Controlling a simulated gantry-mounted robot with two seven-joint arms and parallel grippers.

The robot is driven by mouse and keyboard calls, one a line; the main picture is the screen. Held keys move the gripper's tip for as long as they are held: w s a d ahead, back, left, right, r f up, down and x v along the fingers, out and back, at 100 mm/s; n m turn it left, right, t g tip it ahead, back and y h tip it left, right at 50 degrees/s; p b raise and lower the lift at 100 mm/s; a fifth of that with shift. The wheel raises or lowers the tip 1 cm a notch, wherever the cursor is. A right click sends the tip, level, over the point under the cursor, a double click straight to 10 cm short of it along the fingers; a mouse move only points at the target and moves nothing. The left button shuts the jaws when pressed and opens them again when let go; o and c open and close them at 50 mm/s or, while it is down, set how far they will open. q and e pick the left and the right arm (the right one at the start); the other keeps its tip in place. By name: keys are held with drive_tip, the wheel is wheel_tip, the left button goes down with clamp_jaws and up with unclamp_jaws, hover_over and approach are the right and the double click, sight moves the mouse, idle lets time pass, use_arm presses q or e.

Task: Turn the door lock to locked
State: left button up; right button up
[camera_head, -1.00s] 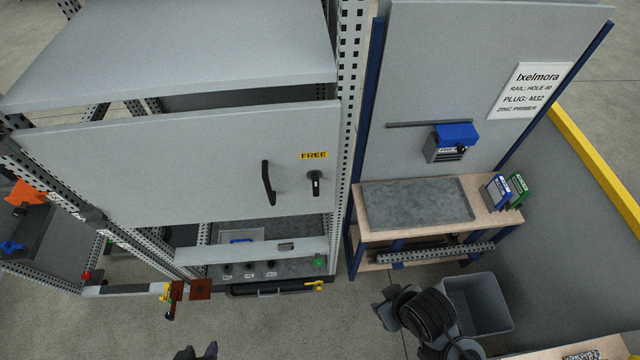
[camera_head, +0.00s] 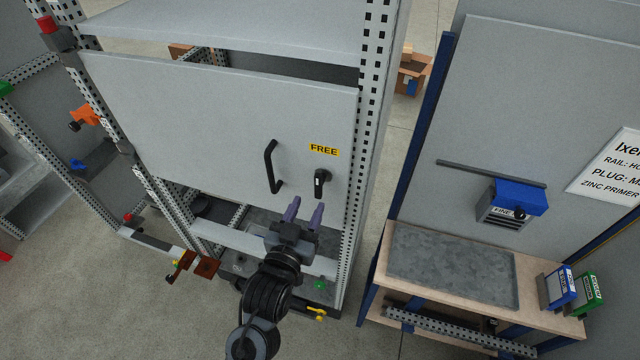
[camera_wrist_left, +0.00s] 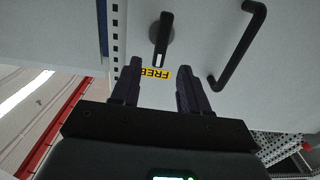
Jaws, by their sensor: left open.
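The door lock (camera_head: 320,182) is a small black rotary knob with a pale mark on the grey cabinet door (camera_head: 215,130). Its lever points roughly up and down. A yellow FREE label (camera_head: 324,150) sits just above it. In the left wrist view the lock (camera_wrist_left: 161,40) is ahead of the fingertips and the FREE label (camera_wrist_left: 156,73) shows between the fingers. My left gripper (camera_head: 305,212) is open and empty, below the lock in the head view and apart from it. My right gripper is not in view.
A black door handle (camera_head: 271,167) stands out to the left of the lock; it also shows in the left wrist view (camera_wrist_left: 238,45). A perforated upright post (camera_head: 368,130) runs right of the door. A workbench (camera_head: 450,280) stands at the right.

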sight(317, 186)
use_arm(q)
drive_tip(key=p+x, duration=0.1)
drive_tip(key=x, duration=0.7)
drive_tip(key=shift+w, duration=0.15)
drive_tip(key=shift+c, duration=0.3)
clamp_jaws()
